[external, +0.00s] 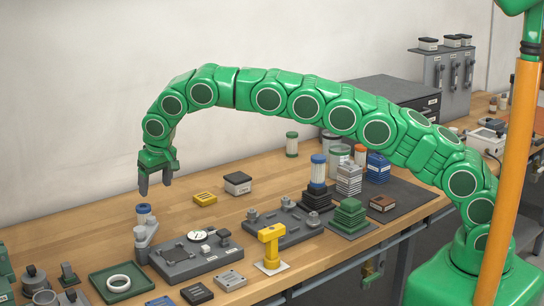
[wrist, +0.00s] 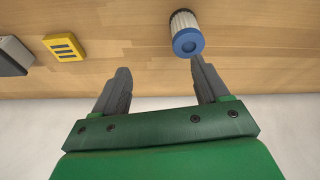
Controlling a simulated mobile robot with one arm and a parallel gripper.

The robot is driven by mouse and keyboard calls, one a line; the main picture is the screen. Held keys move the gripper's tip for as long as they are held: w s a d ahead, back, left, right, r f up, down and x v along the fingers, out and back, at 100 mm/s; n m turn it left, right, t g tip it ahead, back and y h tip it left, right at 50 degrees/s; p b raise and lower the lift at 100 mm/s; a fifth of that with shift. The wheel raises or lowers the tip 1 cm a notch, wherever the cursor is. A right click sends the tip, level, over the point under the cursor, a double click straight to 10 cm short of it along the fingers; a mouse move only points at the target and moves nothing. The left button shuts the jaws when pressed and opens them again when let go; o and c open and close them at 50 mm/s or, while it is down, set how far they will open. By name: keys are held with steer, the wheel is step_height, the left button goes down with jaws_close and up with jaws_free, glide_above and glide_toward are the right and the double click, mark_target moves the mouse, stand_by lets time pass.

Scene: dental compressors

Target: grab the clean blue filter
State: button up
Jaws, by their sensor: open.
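A white pleated filter with a blue end cap (wrist: 186,33) shows in the wrist view, just beyond the right fingertip. It appears to be the blue-topped filter (external: 144,209) below my gripper in the external view, where a grey fixture partly hides its lower part. Another blue-capped white filter (external: 318,172) stands on a black stepped stack farther right. I cannot tell from its look which is clean. My gripper (external: 155,188) points down above the table's back left, open and empty. In the wrist view its fingers (wrist: 160,72) are apart, with bare wood between them.
A yellow block (external: 205,198) and a grey-white box (external: 238,183) lie right of my gripper. A grey fixture plate (external: 190,262) and a green tray (external: 100,288) with a white ring are in front. A yellow T-shaped piece (external: 271,245) stands upright. The wall is close behind.

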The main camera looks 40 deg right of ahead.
mark_target(144, 207)
steer(key=a, duration=0.1)
steer(key=a+f, duration=0.1)
steer(key=a, duration=0.1)
steer(key=shift+s+a+f, duration=0.3)
steer(key=shift+f+y, duration=0.25)
steer(key=shift+y, duration=0.05)
steer(key=shift+x, duration=3.75)
steer(key=shift+s, duration=0.1)
steer(key=c, duration=1)
